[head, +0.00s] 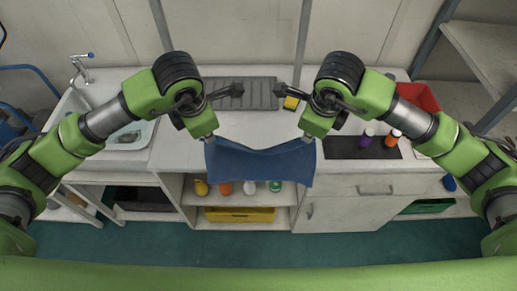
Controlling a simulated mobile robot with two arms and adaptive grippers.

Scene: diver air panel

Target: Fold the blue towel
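The blue towel (258,164) is spread between my two grippers at the front edge of the counter. Its upper edge sags in the middle, and its lower part hangs in front of the open shelf. My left gripper (208,138) is at the towel's upper left corner and appears shut on it. My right gripper (307,138) is at the upper right corner and appears shut on it. The fingertips are small and partly hidden by my wrists. The towel looks unfolded, with slight creases.
The white counter (260,124) is clear behind the towel. A grey ribbed drainer (258,95) and a yellow item (291,103) lie at the back. A dark mat (340,148) bears a purple bottle (366,138) and an orange bottle (393,138). A sink (128,137) is left.

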